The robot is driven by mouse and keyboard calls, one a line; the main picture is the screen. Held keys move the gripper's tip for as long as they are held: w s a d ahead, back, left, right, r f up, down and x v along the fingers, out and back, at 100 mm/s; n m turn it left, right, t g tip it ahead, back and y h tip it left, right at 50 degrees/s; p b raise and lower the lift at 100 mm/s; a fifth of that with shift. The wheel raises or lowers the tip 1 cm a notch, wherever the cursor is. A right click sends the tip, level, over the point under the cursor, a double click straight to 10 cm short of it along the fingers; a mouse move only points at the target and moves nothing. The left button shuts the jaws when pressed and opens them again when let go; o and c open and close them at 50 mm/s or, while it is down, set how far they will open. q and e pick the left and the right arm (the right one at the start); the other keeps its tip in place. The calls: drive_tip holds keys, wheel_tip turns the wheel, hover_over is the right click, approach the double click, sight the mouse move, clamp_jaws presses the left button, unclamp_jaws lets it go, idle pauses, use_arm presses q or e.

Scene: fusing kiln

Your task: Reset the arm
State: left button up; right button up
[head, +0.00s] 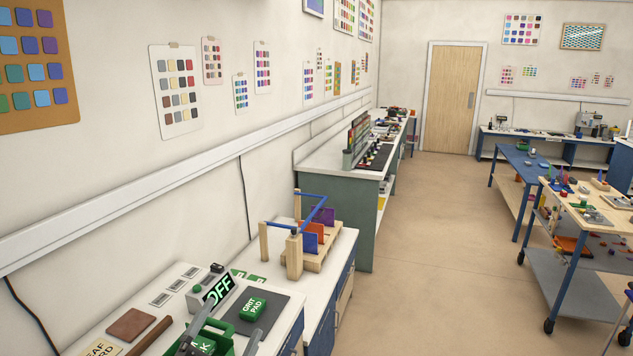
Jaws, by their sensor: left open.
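My left gripper (230,325) shows at the bottom edge of the head view, with its grey fingers apart. It is over a green open container (238,326) on the near bench, and I see nothing held between the fingers. Green lettered blocks lie partly hidden in the container. A green block marked GRIT PAD (253,306) lies on a dark mat (281,309) just behind it. A sign reading OFF (218,289) stands beside a grey control box (200,300). My right gripper is not in view.
A wooden rack (294,252) with blue rails and coloured panels stands farther along the bench. A brown slab (131,324) and a brown rod (141,337) lie at the left. Open floor (430,230) runs toward the door (453,98), with a wheeled table (590,215) at the right.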

use_arm(q)
drive_tip(key=s+a+f+n+g+y, duration=0.4)
drive_tip(key=s+f+n, duration=0.1)
drive_tip(key=f, duration=0.4)
drive_tip(key=s+a+f+n+g+y, duration=0.4)
drive_tip(key=a+f+n+g, duration=0.1)
drive_tip(key=f, duration=0.4)
drive_tip(key=s+d+f+n+g+h, duration=0.1)
drive_tip(key=s+f+g, duration=0.3)
drive_tip(key=s, duration=0.4)
drive_tip(key=s+f+n+g, duration=0.1)
drive_tip(key=s+f+g, duration=0.35)
drive_tip(key=s, duration=0.45)
wheel_tip(320, 180, down, 38)
drive_tip(key=s+g+b, duration=0.1)
drive_tip(key=b, duration=0.5)
drive_tip(key=s+a+f+b, duration=0.1)
drive_tip(key=s+f+b, duration=0.1)
drive_tip(key=s+f, duration=0.7)
drive_tip(key=s+a+f+g+b, duration=0.1)
drive_tip(key=s+a+f+b, duration=0.1)
drive_tip(key=s+f, duration=0.8)
wheel_tip(320, 180, down, 4)
